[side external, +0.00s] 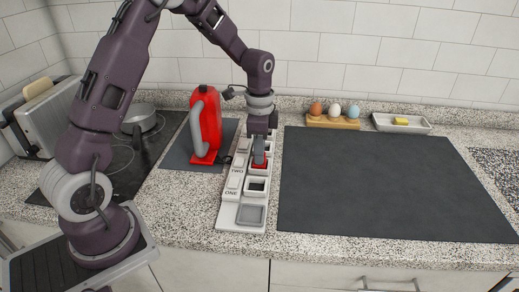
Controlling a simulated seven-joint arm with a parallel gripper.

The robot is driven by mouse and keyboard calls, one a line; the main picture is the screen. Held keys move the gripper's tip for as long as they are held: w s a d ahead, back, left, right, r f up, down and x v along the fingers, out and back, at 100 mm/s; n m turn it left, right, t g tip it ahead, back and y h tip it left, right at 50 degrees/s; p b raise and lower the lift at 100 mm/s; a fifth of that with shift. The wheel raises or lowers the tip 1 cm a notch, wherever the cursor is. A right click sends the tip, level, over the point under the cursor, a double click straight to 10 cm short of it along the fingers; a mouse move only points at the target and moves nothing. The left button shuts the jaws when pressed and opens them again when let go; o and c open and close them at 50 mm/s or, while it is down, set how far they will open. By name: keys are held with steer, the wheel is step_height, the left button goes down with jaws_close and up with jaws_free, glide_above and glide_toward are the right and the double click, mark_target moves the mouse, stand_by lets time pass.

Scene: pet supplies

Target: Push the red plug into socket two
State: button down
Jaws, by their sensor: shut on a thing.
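A pale socket strip (231,207) lies on the counter, with labels ONE and TWO readable on its left side. The red plug (260,166) shows as a small red patch beneath my gripper, at the socket beside the label TWO. My gripper (259,160) points down and is shut on the plug. The fingers hide most of the plug and the socket rim, so I cannot tell how deep it sits. Socket one (257,186), nearer the front, is an open dark square. A grey square pad (251,215) is at the strip's front end.
A red appliance with a grey handle (207,125) stands close left of the strip. A large dark mat (385,180) to the right is bare. An egg holder (333,122) and a white dish (401,123) stand behind it. A pot (141,119) is on the hob at left.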

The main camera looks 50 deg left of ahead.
steer(key=shift+f, duration=0.2)
steer(key=c, duration=1.3)
jaws_free()
steer(key=shift+c, duration=0.2)
steer(key=r, duration=0.8)
steer(key=shift+s+d, duration=0.2)
steer(key=shift+s, duration=0.05)
steer(key=s+d+r+n+t, duration=0.2)
steer(key=s+d+r+n, duration=0.1)
steer(key=s+r, duration=0.4)
steer(key=s+d+r+n+t, duration=0.25)
steer(key=s+d+r, duration=0.2)
steer(key=s, duration=0.45)
steer(key=s+d+n+t, duration=0.1)
steer(key=s+n, duration=0.2)
steer(key=s, duration=0.5)
steer(key=shift+s+f, duration=0.3)
steer(key=shift+s, duration=0.1)
